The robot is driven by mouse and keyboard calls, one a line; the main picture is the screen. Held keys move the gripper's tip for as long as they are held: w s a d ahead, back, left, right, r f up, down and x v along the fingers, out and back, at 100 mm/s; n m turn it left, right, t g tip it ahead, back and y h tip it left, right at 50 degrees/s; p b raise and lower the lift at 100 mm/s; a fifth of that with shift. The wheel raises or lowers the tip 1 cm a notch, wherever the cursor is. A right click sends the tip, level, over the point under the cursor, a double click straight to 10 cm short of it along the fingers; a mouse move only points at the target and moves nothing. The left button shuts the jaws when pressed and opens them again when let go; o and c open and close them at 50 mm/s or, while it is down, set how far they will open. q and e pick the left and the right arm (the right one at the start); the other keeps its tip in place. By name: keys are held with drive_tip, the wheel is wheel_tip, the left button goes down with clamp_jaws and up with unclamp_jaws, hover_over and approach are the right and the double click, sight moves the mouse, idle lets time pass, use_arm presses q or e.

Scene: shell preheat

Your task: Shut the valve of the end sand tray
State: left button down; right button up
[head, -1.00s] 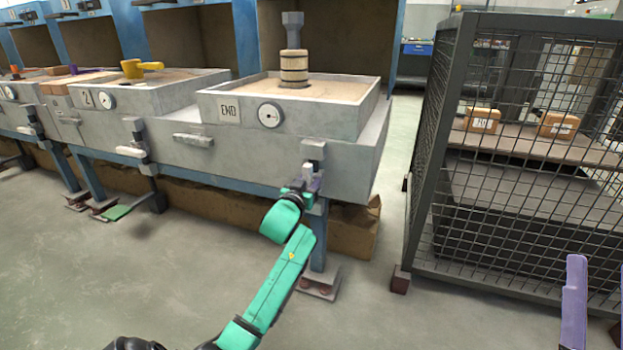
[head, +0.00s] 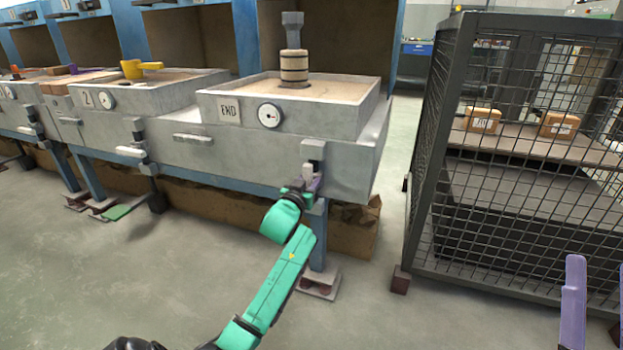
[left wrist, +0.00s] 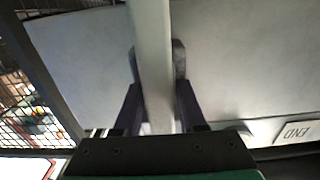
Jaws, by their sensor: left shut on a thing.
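The end sand tray (head: 345,120) is a grey box on a blue frame in the head view, with a plate marked END (head: 228,109) and a round dial (head: 270,115) on its front. Its valve (head: 313,151) is on the front near the right corner, and its pale lever is partly hidden by my gripper. My left gripper (head: 308,182) is at that lever, below the valve body. In the left wrist view my left gripper (left wrist: 157,85) is shut on a pale grey bar, the lever (left wrist: 152,40), with one dark finger on each side.
Tray 2 (head: 130,123) with its own valve (head: 137,140) stands to the left. A wooden cask-like piece (head: 294,68) stands in the end tray's sand. A wire mesh cage (head: 520,190) is at the right. Open floor lies in front.

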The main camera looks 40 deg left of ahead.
idle(0.5)
wheel_tip(320, 180, down, 19)
drive_tip(key=a+m+g+h+p, duration=0.2)
drive_tip(key=g+h, duration=0.1)
drive_tip(key=g, duration=0.3)
use_arm(q)
drive_tip(key=shift+w+d+f+m+p, duration=0.1)
drive_tip(key=shift+d+f+m+p, duration=0.15)
drive_tip(key=shift+m, duration=2.8)
drive_tip(key=shift+w+d+f+m+p, duration=0.1)
drive_tip(key=shift+d+f+m+p, duration=0.2)
drive_tip(key=shift+m, duration=2.7)
drive_tip(key=shift+w+d+f+m+p, duration=0.1)
drive_tip(key=shift+f+m+p, duration=0.2)
drive_tip(key=shift+m, duration=2.75)
use_arm(e)
drive_tip(key=s+f+g, duration=0.3)
drive_tip(key=s+f, duration=0.1)
drive_tip(key=f, duration=0.4)
drive_tip(key=s+a+f+g, duration=0.1)
drive_tip(key=s+f+g, duration=0.2)
drive_tip(key=f, duration=0.6)
drive_tip(key=shift+s+a+m+h, duration=0.25)
drive_tip(key=shift+s+m+h, duration=0.05)
drive_tip(key=shift+s, duration=0.85)
